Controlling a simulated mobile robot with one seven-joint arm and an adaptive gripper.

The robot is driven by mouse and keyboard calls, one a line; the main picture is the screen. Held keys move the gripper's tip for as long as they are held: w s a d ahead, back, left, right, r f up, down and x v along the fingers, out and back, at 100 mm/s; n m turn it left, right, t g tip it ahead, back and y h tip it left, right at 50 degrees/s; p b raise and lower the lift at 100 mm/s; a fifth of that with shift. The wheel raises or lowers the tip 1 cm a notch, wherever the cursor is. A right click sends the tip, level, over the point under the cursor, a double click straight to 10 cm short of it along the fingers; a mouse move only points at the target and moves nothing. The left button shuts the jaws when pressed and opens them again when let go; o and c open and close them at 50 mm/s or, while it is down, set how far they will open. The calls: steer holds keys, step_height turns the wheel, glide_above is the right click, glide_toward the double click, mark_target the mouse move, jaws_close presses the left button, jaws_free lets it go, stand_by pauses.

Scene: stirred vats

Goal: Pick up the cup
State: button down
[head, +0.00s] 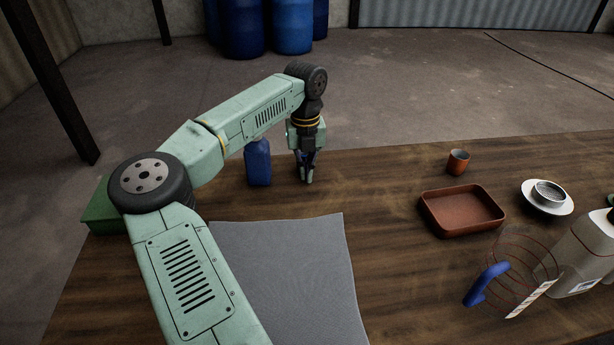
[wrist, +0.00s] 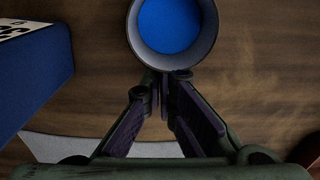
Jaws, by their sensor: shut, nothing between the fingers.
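A round vessel that looks like a cup (wrist: 206,45), with a grey rim and a blue inside, shows from above at the top of the wrist view. My gripper (wrist: 168,78) is shut and empty, its fingertips meeting at the vessel's near rim; I cannot tell whether they touch it. In the head view my gripper (head: 308,181) points down over the wooden table, and I cannot make out this vessel there. A small orange-brown cup (head: 458,162) stands upright at the back right, well apart from my gripper.
A blue bottle (head: 258,165) stands just left of my gripper. A grey mat (head: 290,270) lies in front. To the right are a brown tray (head: 462,211), a strainer on a white dish (head: 547,196), a clear jug with a blue handle (head: 487,284) and a whitish container (head: 585,255).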

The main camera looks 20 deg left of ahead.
mark_target(303, 158)
steer(key=w, duration=0.1)
steer(key=w+a, duration=0.1)
steer(key=w, duration=0.1)
steer(key=w+a+p, duration=0.1)
steer(key=shift+w, duration=0.35)
steer(key=shift+s+d, duration=0.1)
